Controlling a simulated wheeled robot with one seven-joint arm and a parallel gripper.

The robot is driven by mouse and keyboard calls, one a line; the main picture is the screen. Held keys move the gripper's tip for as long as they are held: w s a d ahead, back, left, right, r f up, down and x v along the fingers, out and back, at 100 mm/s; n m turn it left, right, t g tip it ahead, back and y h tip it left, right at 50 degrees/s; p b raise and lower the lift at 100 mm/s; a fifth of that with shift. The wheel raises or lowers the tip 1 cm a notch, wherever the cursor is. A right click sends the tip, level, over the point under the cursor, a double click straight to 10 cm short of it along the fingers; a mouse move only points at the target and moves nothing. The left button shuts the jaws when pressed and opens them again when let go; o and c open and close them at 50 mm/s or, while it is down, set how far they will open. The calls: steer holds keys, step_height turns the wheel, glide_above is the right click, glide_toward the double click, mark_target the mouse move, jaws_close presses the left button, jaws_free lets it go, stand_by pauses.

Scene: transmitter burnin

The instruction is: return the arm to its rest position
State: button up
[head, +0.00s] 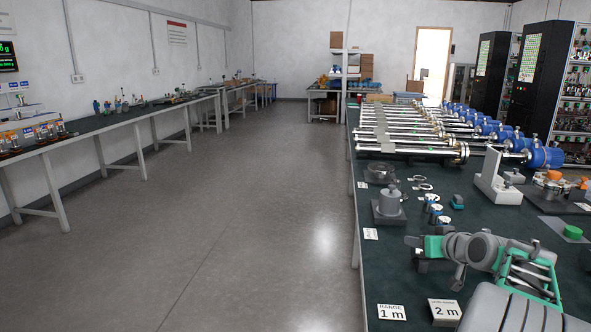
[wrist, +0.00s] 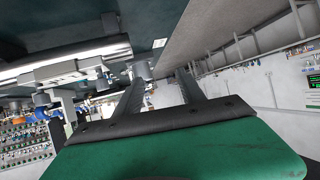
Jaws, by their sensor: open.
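My grey and green arm (head: 500,258) is folded over the near right part of the dark bench (head: 376,275). My gripper (head: 413,242) is at the arm's left end, above the bench near its left edge. The wrist view shows my gripper (wrist: 160,80) from behind, with two dark fingers apart and nothing between them. The wrist picture is tilted, so heights are hard to judge. No object is held.
A weight-like grey cylinder on a block (head: 389,206) stands just beyond my gripper. Small blue-capped parts (head: 437,212) are close by. Long metal tubes (head: 410,150) lie farther back. The floor at left (head: 230,220) is clear.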

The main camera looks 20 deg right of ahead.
steer(key=a+r+n+g+y+p, duration=0.1)
steer(key=a+r+g+p, duration=0.15)
steer(key=a, duration=0.95)
steer(key=a+r+n+g+y+p, duration=0.15)
steer(key=a+p, duration=0.25)
steer(key=a, duration=0.8)
steer(key=s+a+g+p, duration=0.5)
steer(key=s+a+p, duration=0.2)
steer(key=s+a, duration=0.8)
steer(key=s, duration=0.4)
steer(key=shift+a, duration=0.35)
steer(key=shift+h, duration=0.25)
